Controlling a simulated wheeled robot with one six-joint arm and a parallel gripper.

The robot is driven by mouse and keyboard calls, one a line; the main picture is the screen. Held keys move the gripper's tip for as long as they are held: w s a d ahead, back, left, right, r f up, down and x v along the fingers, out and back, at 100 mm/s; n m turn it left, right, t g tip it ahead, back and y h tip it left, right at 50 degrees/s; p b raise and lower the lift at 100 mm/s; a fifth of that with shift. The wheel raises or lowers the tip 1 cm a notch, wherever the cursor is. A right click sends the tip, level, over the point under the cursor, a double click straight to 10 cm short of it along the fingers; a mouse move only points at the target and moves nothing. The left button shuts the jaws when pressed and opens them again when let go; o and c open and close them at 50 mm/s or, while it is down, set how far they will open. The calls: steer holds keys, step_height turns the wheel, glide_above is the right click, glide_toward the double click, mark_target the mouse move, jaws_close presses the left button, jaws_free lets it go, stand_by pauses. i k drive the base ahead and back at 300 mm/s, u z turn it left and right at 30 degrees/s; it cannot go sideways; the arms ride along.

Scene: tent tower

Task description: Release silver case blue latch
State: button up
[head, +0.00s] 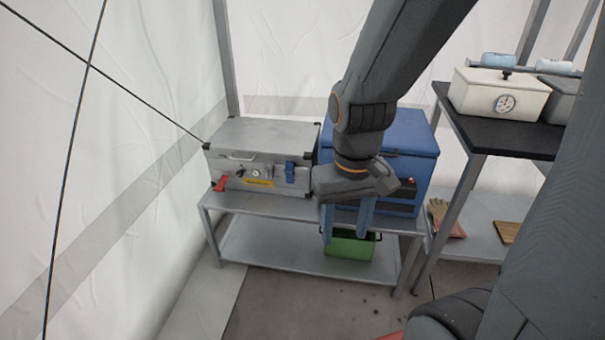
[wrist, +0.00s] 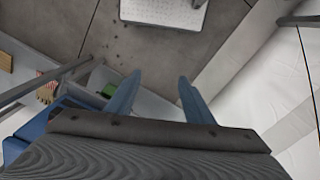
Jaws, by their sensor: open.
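The silver case (head: 265,133) sits shut on the left part of a low grey metal bench in the head view. Its front carries a blue latch (head: 290,173) on the right, a red latch (head: 220,183) on the left, a handle, a small round fitting and a yellow label. My gripper (head: 347,240) hangs to the right of the case, in front of the blue box, with its blue fingers pointing down. It is open and empty, apart from the blue latch. The wrist view shows its two spread fingers (wrist: 156,97) over the floor; the case is not visible there.
A blue box (head: 415,165) stands on the bench (head: 240,204) right of the case. A green bin (head: 349,246) is on the lower shelf. A black-topped table (head: 500,130) at right holds a cream box (head: 500,93) with a dial. Tent walls close off the left and back.

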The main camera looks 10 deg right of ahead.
mark_target(289, 169)
steer(key=u, duration=0.15)
steer(key=i, duration=1.2)
steer(key=z, duration=0.2)
